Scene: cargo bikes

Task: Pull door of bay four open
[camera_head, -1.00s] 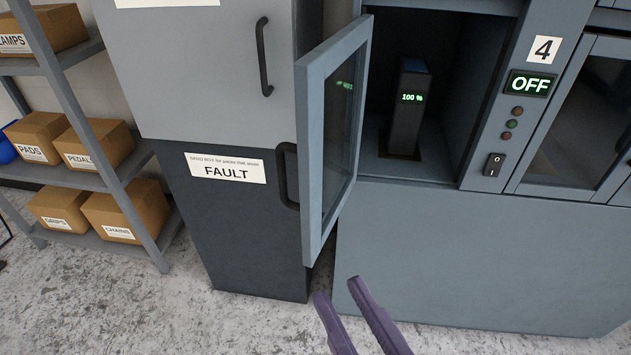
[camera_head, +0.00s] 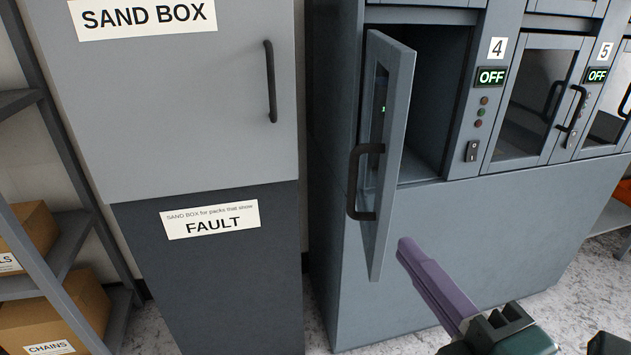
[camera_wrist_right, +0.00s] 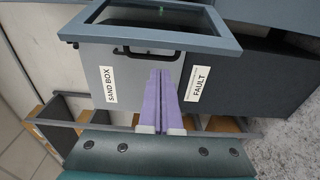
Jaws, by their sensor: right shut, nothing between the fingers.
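The door of bay four (camera_head: 398,130) stands wide open, hinged on the left and swung out toward me. It has a grey frame, a glass pane and a black handle (camera_head: 352,185) on its outer face. The bay opening (camera_head: 432,90) is dark; the part I see holds no visible pack. My right gripper (camera_head: 405,245), with purple fingers, is shut and empty, just right of the door's lower corner and apart from the handle. In the right wrist view its fingers (camera_wrist_right: 161,75) are together below the door frame (camera_wrist_right: 205,45). My left gripper is out of view.
A grey sand box cabinet (camera_head: 190,100) with a FAULT label (camera_head: 210,219) stands left of the bays. Shelving with boxes (camera_head: 62,310) is at far left. Bay five (camera_head: 600,115) is closed, at right. Bare floor shows below the bays.

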